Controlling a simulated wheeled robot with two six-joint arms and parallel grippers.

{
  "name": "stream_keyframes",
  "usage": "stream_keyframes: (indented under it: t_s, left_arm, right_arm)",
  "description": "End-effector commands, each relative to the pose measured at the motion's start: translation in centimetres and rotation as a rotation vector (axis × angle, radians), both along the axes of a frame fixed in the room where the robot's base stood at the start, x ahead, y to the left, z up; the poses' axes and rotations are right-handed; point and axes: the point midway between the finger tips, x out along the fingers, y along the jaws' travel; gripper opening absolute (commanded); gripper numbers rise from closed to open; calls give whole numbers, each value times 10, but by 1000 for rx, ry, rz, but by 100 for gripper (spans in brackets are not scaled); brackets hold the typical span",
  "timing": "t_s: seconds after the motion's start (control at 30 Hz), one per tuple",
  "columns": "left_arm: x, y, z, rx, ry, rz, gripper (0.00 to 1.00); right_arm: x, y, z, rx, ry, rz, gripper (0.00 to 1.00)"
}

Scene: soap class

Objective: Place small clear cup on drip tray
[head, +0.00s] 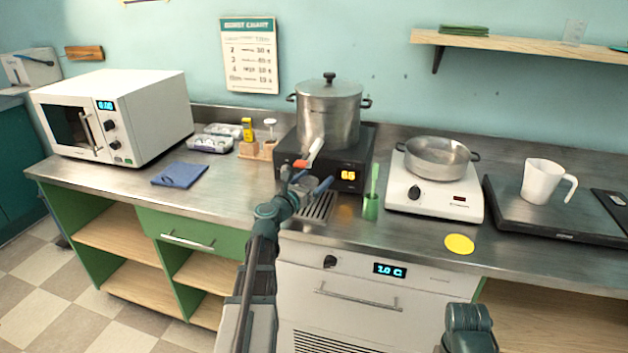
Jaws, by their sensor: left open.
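The drip tray (316,207) is a slotted metal grille on the counter in front of the black hot plate. My left gripper (306,184) is open just above the tray's back edge, with its fingers spread left and right. A small greyish, see-through shape shows between the fingers. It may be the small clear cup, but the gripper partly hides it and I cannot tell whether it touches the tray. Another clear vessel (574,32) stands on the wall shelf. My right gripper is out of view; only a part of my right arm shows at the bottom.
A steel pot (329,112) stands on the black hot plate (352,160). A green holder (371,207) stands right of the tray, beside a white hot plate (432,203) with a pan (437,158). A white jug (546,181) is farther right.

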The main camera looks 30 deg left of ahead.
Motion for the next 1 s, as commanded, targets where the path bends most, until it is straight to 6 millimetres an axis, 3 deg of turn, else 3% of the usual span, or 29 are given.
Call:
stream_keyframes:
  t_s: [0.13, 0.5, 0.7, 1.0]
  left_arm:
    - [-1, 0, 6, 0, 0, 0, 100]
    - [-76, 0, 3, 0, 0, 3, 100]
    - [-106, 2, 3, 0, 0, 2, 100]
    - [-120, 3, 3, 0, 0, 0, 100]
  right_arm:
    - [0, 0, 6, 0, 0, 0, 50]
    - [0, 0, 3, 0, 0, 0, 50]
    - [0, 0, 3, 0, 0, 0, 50]
    - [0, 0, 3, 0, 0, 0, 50]
